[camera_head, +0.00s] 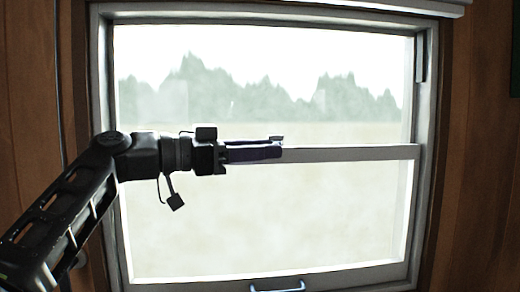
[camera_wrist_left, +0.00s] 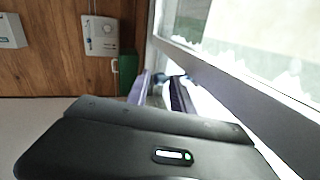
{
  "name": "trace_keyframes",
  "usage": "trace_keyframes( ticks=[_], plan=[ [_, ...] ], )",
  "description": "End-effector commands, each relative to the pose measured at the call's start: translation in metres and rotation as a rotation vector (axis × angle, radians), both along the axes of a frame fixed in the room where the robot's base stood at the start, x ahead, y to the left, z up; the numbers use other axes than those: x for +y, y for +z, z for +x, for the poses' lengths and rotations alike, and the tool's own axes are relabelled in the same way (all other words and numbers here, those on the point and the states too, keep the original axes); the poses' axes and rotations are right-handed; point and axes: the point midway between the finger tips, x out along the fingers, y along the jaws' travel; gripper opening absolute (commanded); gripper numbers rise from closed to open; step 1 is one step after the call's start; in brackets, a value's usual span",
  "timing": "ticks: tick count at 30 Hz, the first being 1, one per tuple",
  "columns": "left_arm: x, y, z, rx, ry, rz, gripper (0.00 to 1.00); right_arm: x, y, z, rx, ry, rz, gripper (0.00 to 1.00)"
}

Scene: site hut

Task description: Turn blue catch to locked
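My left gripper (camera_head: 280,148) reaches in from the left, level with the middle rail of the window (camera_head: 350,153). Its dark purplish fingers lie in front of the rail's left half. In the left wrist view the two fingers of this gripper (camera_wrist_left: 160,90) stand apart, with a small dark shape between or behind them that I cannot make out. The blue catch cannot be clearly told in either view; the fingers cover part of the rail. Whether the fingers touch anything cannot be told. My right gripper is not in view.
Wood-panelled walls (camera_head: 477,150) flank the frame. The left wrist view shows a white wall box (camera_wrist_left: 100,36) and a green object (camera_wrist_left: 127,75). The space before the right half of the window is clear.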

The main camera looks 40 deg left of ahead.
Motion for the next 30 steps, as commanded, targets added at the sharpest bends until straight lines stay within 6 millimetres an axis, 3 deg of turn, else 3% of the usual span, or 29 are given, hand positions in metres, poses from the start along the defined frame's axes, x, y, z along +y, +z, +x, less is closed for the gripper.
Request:
trace_keyframes(
  ticks=[4, 14, 30],
  plan=[
    [0.000, 0.000, 0.000, 0.000, 0.001, 0.000, 0.40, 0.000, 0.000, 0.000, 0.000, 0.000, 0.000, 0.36],
    [0.002, 0.000, -0.004, -0.002, 0.002, 0.000, 0.40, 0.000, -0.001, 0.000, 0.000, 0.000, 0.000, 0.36],
    [0.035, 0.000, -0.067, -0.002, 0.001, 0.000, 0.40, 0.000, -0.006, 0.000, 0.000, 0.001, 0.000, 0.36]
  ],
)
